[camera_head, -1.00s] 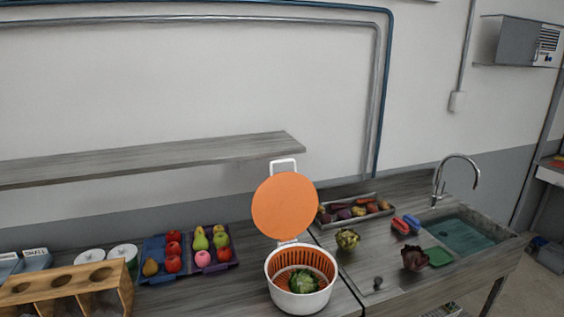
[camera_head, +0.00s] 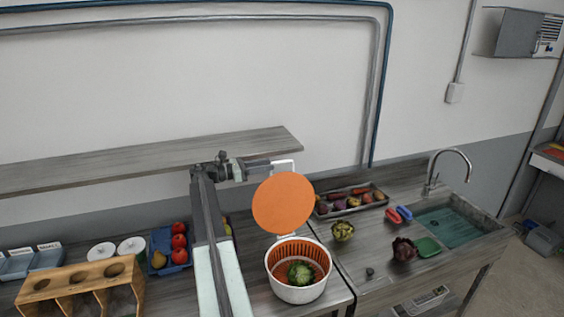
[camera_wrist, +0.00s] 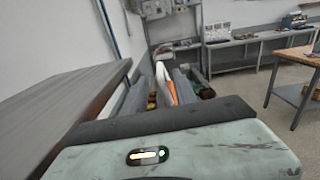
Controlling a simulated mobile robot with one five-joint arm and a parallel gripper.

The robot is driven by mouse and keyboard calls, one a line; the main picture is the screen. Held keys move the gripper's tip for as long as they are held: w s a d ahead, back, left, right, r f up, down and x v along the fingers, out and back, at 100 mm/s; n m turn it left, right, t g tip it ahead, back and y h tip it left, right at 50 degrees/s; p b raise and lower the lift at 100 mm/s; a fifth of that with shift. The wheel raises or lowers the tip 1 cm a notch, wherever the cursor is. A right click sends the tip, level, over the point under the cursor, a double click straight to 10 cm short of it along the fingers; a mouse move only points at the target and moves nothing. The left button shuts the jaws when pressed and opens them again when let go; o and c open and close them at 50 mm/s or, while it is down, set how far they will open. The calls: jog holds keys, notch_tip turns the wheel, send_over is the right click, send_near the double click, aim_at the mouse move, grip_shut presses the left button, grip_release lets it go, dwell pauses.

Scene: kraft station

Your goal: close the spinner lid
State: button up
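The salad spinner (camera_head: 297,286) is a white bowl with an orange basket, standing on the counter with a green leafy vegetable (camera_head: 300,273) inside. Its orange lid (camera_head: 284,204) stands upright, open, hinged at the back of the bowl, with a white handle on top. My gripper (camera_head: 262,168) is at the upper left of the lid, by the white handle. In the wrist view the lid (camera_wrist: 170,84) shows edge-on beyond the gripper body. The fingertips are small and partly hidden, so I cannot tell whether they are open or touching the handle.
A wooden shelf (camera_head: 150,160) runs along the wall behind my arm. A blue fruit tray (camera_head: 160,240) and a wooden rack (camera_head: 80,284) are left of the spinner. A vegetable tray (camera_head: 350,200), an artichoke (camera_head: 343,231) and the sink (camera_head: 455,224) are on the right.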

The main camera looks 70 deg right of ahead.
aim_at(289, 161)
jog(key=x, duration=0.7)
jog(key=shift+s+d, duration=0.2)
jog(key=shift+s, duration=0.1)
jog(key=shift+c, duration=0.2)
grip_shut()
dwell(0.7)
